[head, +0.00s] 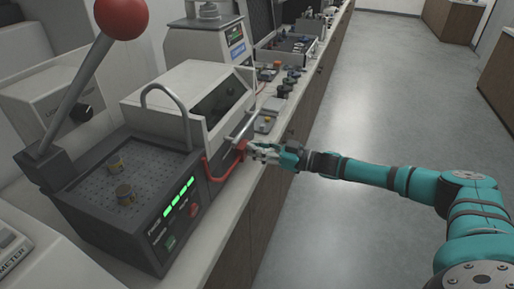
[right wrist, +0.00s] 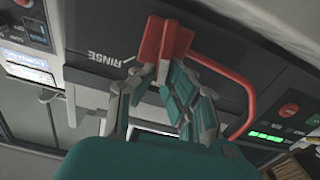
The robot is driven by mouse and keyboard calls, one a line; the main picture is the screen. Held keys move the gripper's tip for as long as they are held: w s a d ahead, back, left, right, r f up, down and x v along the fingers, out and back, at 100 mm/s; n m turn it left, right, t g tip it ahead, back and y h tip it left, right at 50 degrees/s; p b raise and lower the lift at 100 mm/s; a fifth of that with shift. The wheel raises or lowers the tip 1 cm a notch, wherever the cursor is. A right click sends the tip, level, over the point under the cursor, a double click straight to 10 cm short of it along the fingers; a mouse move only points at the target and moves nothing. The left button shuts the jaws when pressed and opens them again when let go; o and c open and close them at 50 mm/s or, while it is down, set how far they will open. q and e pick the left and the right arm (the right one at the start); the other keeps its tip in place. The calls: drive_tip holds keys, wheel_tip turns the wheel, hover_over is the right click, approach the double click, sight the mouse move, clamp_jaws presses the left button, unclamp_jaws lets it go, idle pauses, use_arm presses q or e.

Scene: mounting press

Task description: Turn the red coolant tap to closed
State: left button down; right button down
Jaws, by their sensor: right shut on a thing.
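The red tap (head: 241,144) sits on the dark front of the white-hooded machine (head: 190,85), at its right end in the head view. In the right wrist view the red tap (right wrist: 163,38) shows as a red block beside a white mark and the word RINSE. My right gripper (head: 258,150) reaches it from the right. In the right wrist view the fingers of my right gripper (right wrist: 166,76) are shut on the tap's near part. The fingers partly hide it. My left gripper is out of view.
A red bar (right wrist: 250,88) loops out close beside my right fingers. The press (head: 130,185) with green lights and a red-ball lever (head: 85,80) stands at the left. Small items line the bench (head: 290,110) behind. The floor (head: 390,90) at right is clear.

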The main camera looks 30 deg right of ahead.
drive_tip(key=n, duration=0.4)
drive_tip(key=shift+s+a+f, duration=0.15)
drive_tip(key=shift+s+f, duration=0.05)
drive_tip(key=shift+s, duration=0.05)
drive_tip(key=shift+s+a+n+b, duration=0.1)
drive_tip(key=shift+n+b, duration=0.25)
drive_tip(key=shift+n, duration=0.65)
drive_tip(key=shift+s+a+n+b, duration=0.1)
drive_tip(key=shift+n+b, duration=0.2)
drive_tip(key=shift+n, duration=0.7)
drive_tip(key=c, duration=1.4)
unclamp_jaws()
drive_tip(key=shift+f, duration=0.1)
drive_tip(key=shift+o, duration=0.2)
drive_tip(key=shift+f, duration=0.1)
drive_tip(key=v, duration=1.2)
drive_tip(key=shift+f, duration=0.1)
